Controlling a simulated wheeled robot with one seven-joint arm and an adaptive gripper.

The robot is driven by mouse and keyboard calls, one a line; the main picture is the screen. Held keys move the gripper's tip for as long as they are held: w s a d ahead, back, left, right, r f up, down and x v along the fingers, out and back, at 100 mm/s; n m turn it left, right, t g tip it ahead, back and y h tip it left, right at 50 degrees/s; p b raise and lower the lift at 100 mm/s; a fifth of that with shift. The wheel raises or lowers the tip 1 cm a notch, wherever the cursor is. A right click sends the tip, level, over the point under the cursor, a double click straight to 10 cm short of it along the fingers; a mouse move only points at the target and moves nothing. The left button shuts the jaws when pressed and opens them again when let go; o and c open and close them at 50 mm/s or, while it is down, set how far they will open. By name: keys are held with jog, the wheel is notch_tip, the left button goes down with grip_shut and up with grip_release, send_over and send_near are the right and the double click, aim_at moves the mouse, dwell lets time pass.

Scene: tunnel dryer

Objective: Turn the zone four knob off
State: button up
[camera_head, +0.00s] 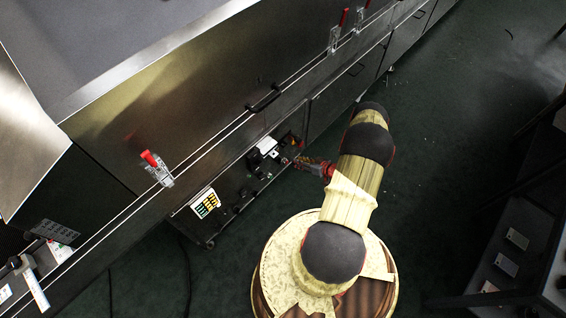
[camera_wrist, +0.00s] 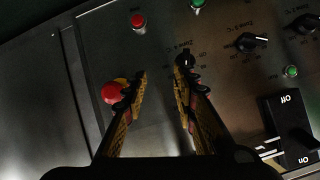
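In the wrist view a control panel shows upside down. A black knob (camera_wrist: 185,61) sits just beyond the tip of my gripper's right finger, under a label that looks like zone 4, though the print is too small to be sure. My gripper (camera_wrist: 160,76) is open and empty, its fingers spread in front of the panel. The right fingertip overlaps the knob's lower edge in the picture; I cannot tell whether they touch. In the head view my gripper (camera_head: 297,162) reaches the low panel, and the knob cannot be made out there.
A red emergency button (camera_wrist: 112,92) with a yellow ring is beside the left finger. A red button (camera_wrist: 138,21), another zone knob (camera_wrist: 252,41), a green button (camera_wrist: 291,71) and a black switch box (camera_wrist: 288,125) are near. Red-handled latches (camera_head: 152,160) line the dryer. Open floor (camera_head: 430,190) lies right.

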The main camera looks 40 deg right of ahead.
aim_at(279, 160)
jog(key=w+a+f+t+y+b, duration=0.1)
jog(key=w+a+f+b, duration=0.1)
jog(key=w+a, duration=0.3)
jog(key=shift+w+a+f+t+b, duration=0.15)
jog(key=shift+w+f+t+b, duration=0.2)
jog(key=shift+w, duration=0.3)
grip_shut()
